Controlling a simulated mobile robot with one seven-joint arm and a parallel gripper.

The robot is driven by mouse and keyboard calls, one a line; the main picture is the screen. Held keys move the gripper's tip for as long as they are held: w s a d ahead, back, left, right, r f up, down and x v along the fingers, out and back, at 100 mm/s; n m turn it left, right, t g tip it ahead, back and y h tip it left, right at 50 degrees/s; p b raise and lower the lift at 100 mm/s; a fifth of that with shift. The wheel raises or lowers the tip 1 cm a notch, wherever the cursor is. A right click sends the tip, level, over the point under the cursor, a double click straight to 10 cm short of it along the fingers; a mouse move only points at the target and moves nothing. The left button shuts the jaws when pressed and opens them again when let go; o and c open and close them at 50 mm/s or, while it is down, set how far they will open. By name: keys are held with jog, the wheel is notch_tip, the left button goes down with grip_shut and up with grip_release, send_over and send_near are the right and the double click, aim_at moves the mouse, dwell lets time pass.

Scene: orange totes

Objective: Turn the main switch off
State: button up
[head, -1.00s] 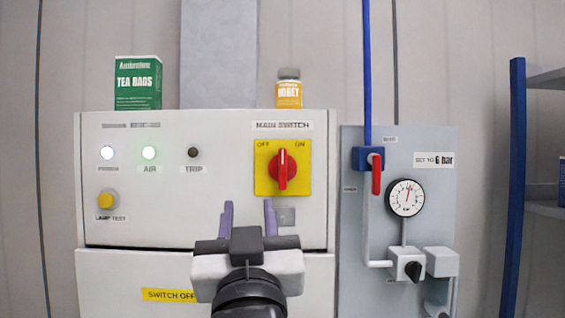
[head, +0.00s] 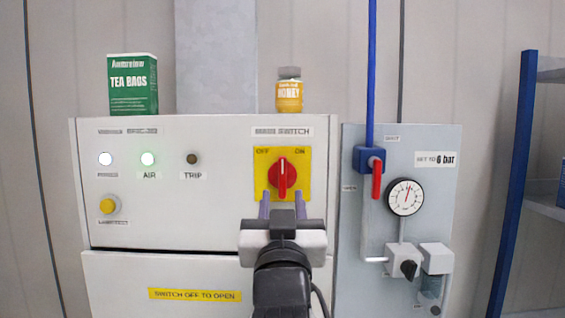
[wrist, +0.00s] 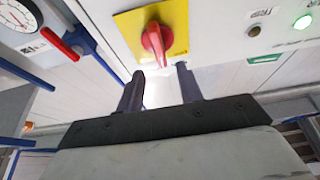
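The main switch is a red knob (head: 283,178) on a yellow plate (head: 262,156) marked OFF at upper left and ON at upper right. The white line on the knob stands about upright, between the two marks. My gripper (head: 283,197) is open and empty, its two purple-grey fingers pointing at the lower part of the plate, one on each side below the knob. In the wrist view the knob (wrist: 153,42) lies beyond the spread fingertips (wrist: 158,78), toward the left one, and nothing is between the fingers.
The white cabinet (head: 95,232) carries a lit white lamp (head: 105,159), a lit green AIR lamp (head: 148,158) and a dark TRIP lamp (head: 193,158). Tea bags (head: 133,85) and honey (head: 289,92) stand on top. To the right is a panel with a red-handled valve (head: 377,178) and gauge (head: 405,197).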

aim_at(283, 177)
jog(key=p+x, duration=0.1)
jog(key=x, duration=0.5)
jog(key=shift+w+r+p, duration=0.1)
jog(key=shift+w+p, duration=0.15)
jog(key=shift+p, duration=0.05)
jog(key=shift+c, duration=0.2)
grip_shut()
